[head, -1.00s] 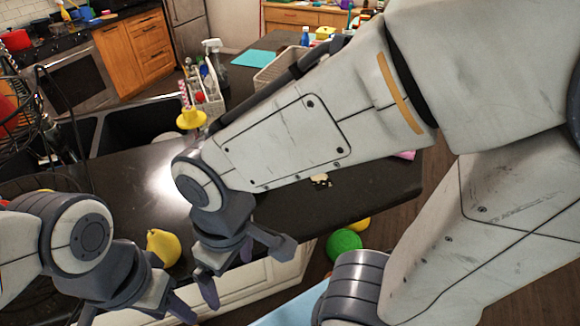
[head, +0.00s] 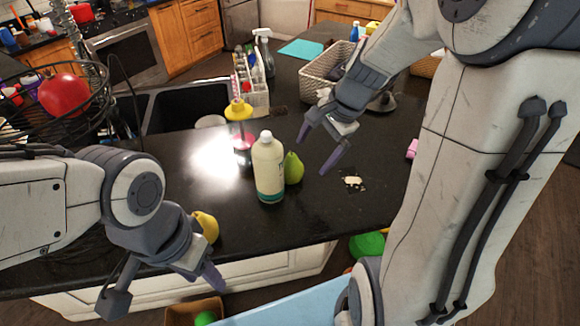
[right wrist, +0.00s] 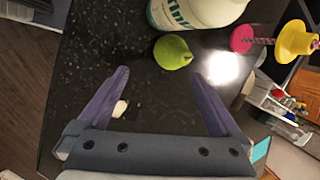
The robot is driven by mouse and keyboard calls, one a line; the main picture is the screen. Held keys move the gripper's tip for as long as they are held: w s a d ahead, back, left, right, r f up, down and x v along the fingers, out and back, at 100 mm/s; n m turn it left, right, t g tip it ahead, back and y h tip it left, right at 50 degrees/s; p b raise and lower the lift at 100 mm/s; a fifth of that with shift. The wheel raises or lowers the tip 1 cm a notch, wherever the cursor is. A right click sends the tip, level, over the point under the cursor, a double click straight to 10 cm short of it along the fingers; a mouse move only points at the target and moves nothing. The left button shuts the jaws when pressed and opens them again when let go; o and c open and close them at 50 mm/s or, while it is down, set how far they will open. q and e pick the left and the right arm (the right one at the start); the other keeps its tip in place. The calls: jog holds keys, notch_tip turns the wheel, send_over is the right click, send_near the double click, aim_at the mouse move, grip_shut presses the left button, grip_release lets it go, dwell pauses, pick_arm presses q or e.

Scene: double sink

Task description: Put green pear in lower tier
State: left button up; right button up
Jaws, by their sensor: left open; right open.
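The green pear (head: 293,168) stands on the dark counter, just behind and right of a white bottle (head: 268,165). The right wrist view shows the pear (right wrist: 172,52) beyond the fingertips, close to the bottle (right wrist: 200,10). My right gripper (head: 316,152) is open and empty, right of the pear, and its fingers (right wrist: 156,75) point toward it without touching. A wire basket (head: 108,72) is at the left with a red fruit in its upper tier; the lower tier is mostly hidden behind my left arm. My left gripper (head: 165,290) is open and empty near the counter's front edge.
A yellow pear (head: 206,226) lies behind my left gripper. A yellow-topped dispenser (head: 239,112) stands behind the bottle. The sink (head: 185,108) is at the back left, and a wicker basket (head: 322,72) at the back right. The counter right of the pear is mostly clear.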

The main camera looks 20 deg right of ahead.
aim_at(297, 163)
jog(key=w+f+m, duration=0.1)
jog(key=w+a+f+m, duration=0.1)
jog(key=f, duration=0.1)
jog(key=shift+w+f+y, duration=0.1)
jog(key=shift+w+y, duration=0.1)
jog(key=shift+y, duration=0.1)
jog(key=x, duration=0.4)
jog(key=shift+a+p, duration=0.35)
jog(key=shift+a, duration=0.1)
jog(key=shift+w+a+f+t, duration=0.15)
jog(key=shift+f+t, duration=0.15)
jog(key=shift+f, duration=0.25)
jog(key=shift+r, duration=0.1)
jog(key=c, duration=1.5)
